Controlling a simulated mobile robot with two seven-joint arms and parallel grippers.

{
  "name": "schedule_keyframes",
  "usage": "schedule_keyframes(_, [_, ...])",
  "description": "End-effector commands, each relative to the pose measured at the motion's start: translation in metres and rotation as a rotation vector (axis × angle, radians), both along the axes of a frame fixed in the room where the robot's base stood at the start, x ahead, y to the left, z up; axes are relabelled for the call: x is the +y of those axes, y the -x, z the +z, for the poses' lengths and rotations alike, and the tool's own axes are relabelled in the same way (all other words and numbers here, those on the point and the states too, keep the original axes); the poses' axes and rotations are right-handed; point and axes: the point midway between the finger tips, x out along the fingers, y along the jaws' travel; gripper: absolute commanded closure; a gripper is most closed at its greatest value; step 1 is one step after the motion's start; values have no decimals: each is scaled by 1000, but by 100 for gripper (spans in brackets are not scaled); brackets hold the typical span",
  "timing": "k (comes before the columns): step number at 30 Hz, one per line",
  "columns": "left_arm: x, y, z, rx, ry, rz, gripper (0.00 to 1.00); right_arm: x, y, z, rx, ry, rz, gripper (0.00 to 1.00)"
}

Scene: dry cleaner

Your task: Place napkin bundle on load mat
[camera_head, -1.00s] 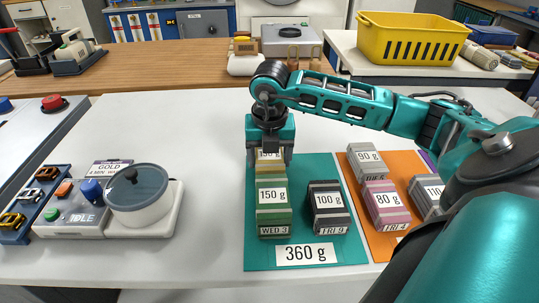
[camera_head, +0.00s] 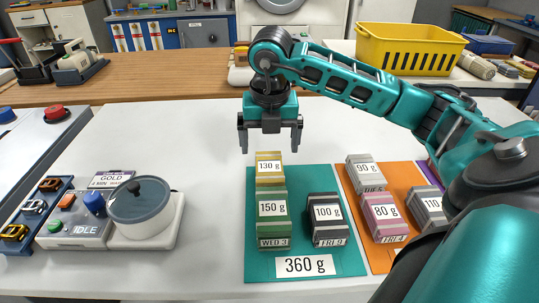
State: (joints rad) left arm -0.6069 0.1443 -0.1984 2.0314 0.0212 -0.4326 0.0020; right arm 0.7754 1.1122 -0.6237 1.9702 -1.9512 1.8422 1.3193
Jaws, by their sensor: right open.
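A yellow and grey napkin bundle (camera_head: 270,169) labelled 130 g stands on the teal load mat (camera_head: 318,193), behind a green bundle (camera_head: 273,213) labelled 150 g. A dark grey bundle (camera_head: 327,219) labelled 100 g stands to the right on the same mat, whose front label (camera_head: 305,265) reads 360 g. My right gripper (camera_head: 270,145) is open and empty above and behind the 130 g bundle, its fingers clear of it. My left gripper is not in view.
An orange mat (camera_head: 380,257) to the right holds bundles labelled 90 g (camera_head: 366,172) and 80 g (camera_head: 385,216). A grey 110 g bundle (camera_head: 429,209) stands farther right. A lidded pot (camera_head: 141,209) stands on the left. The white table between is clear.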

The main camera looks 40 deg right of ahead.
Motion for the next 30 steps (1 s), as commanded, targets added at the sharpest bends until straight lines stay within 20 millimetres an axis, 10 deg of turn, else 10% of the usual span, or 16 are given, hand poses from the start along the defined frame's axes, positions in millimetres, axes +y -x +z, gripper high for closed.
schedule_keyframes(7, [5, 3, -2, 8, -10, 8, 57, 3, 3, 33, -1, -2, 0, 4])
schedule_keyframes(30, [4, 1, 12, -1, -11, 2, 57, 4, 4, 49, 0, 0, 0, 4])
